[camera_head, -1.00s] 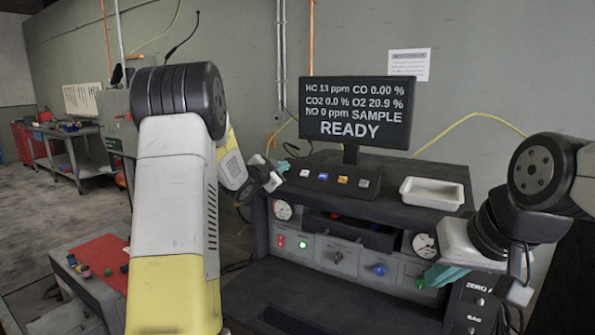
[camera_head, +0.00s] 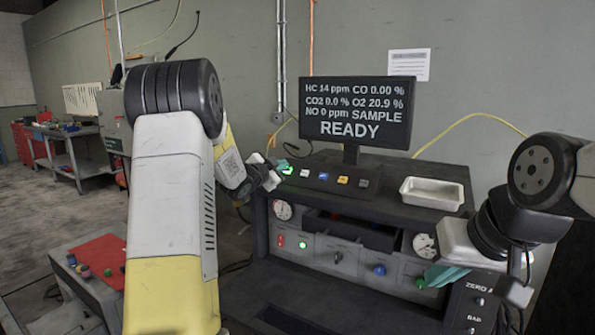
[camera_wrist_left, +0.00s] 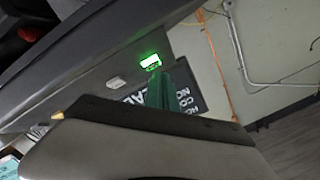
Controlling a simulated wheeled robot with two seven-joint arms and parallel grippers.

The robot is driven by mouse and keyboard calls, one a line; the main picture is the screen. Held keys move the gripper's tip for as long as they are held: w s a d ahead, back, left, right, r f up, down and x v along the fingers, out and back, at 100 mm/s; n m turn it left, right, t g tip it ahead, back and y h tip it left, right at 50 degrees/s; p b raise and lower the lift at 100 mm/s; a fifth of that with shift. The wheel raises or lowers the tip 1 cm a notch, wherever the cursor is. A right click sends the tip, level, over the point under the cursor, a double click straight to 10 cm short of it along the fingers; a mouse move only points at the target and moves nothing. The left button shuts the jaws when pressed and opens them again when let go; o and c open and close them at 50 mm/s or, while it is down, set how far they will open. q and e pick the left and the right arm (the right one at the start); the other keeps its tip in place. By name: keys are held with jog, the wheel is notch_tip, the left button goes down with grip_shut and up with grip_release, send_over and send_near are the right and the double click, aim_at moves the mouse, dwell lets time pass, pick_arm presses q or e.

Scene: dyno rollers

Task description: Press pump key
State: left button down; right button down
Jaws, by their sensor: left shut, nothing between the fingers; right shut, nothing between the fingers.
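A row of keys sits on the console below the monitor. The leftmost key (camera_head: 288,170) glows green; its label is not legible in the head view. It also shows lit in the left wrist view (camera_wrist_left: 150,61). My left gripper (camera_head: 281,163) is shut and empty, with its teal fingertips at this key; in the left wrist view the fingers (camera_wrist_left: 173,88) end right beside it. I cannot tell whether they touch. My right gripper (camera_head: 441,276) is shut and empty in front of the lower panel at the right.
The monitor (camera_head: 356,112) reads READY behind the keys. A white tray (camera_head: 432,193) stands on the console top. A red mat (camera_head: 103,257) lies at lower left.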

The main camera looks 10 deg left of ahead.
pick_arm(q)
jog(key=s+a+r, duration=0.1)
jog(key=s+r, duration=0.2)
jog(key=r, duration=0.1)
jog(key=shift+s+a+r, duration=0.15)
jog(key=shift+s+r, duration=0.2)
dwell(1.4)
